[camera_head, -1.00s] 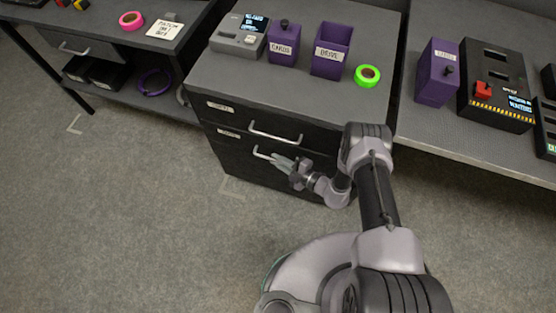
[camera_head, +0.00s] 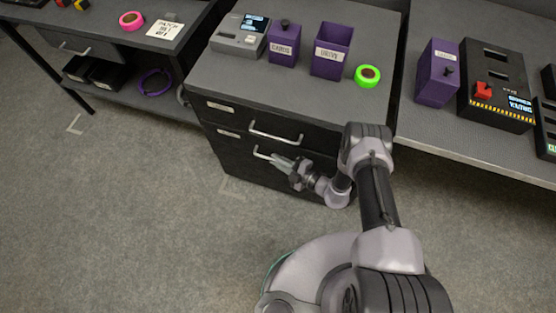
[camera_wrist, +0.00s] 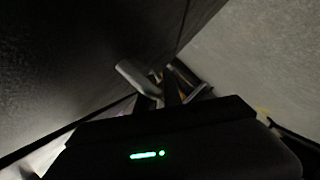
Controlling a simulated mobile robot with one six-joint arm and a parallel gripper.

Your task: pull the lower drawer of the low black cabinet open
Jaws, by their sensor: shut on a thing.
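The low black cabinet (camera_head: 232,160) stands in the middle of the head view, with two drawers. Its lower drawer (camera_head: 238,155) looks shut, its front flush with the cabinet as far as I can see. The lower drawer's pale bar handle (camera_head: 261,152) is partly hidden by my gripper (camera_head: 276,160). My gripper is shut on that handle, towards its right part. In the wrist view a pale bar, which looks like the handle (camera_wrist: 135,78), lies at the fingers of my gripper (camera_wrist: 170,82), beside the dark drawer front.
The upper drawer's handle (camera_head: 275,133) is just above. On the cabinet top stand a grey device (camera_head: 238,38), two purple bins (camera_head: 331,52) and green tape (camera_head: 367,76). A table (camera_head: 480,145) adjoins at right. The floor (camera_head: 150,220) before the cabinet is clear to the left.

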